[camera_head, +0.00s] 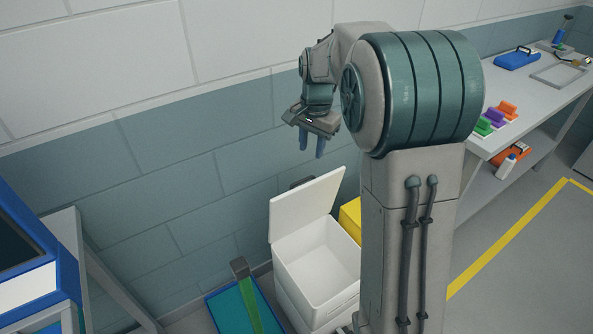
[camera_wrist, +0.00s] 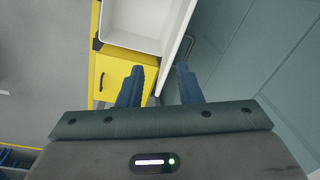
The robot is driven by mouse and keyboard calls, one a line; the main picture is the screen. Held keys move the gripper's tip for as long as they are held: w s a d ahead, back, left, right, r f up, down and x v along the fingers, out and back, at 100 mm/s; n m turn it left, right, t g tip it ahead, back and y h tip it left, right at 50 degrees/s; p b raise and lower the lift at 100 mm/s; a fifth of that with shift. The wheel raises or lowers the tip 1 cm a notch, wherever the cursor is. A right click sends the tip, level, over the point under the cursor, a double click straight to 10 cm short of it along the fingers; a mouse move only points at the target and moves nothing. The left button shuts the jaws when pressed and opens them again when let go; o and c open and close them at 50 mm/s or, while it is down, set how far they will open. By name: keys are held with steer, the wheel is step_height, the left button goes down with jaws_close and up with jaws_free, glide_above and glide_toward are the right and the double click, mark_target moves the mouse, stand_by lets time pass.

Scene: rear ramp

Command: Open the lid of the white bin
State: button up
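The white bin (camera_head: 318,262) stands on the floor near the wall, open at the top with a bare inside. Its lid (camera_head: 303,206) is raised and stands tilted up at the bin's wall side. In the wrist view the bin (camera_wrist: 135,22) is at the top, with the lid (camera_wrist: 178,32) seen nearly edge-on at its right. My gripper (camera_head: 311,150) is above the lid, fingers pointing down and apart, with nothing between them. In the wrist view its fingers (camera_wrist: 160,72) also show a gap. My arm hides the bin's right side in the head view.
A yellow container (camera_head: 350,219) stands beside the bin. The grey workbench (camera_head: 545,100) at the right holds coloured items. A blue-framed machine (camera_head: 28,250) is at the left. The wall is close behind.

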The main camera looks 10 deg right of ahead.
steer(key=w+a+f+m+g+p, duration=0.15)
steer(key=w+f+m, duration=0.35)
steer(key=w+f, duration=0.5)
steer(key=f+p, duration=0.1)
steer(key=f, duration=0.3)
steer(key=w+f, duration=0.1)
steer(key=f, duration=0.3)
steer(key=w+f+p, duration=0.1)
steer(key=f, duration=0.3)
steer(key=shift+d+p, duration=0.25)
steer(key=shift+p, duration=0.05)
jaws_close()
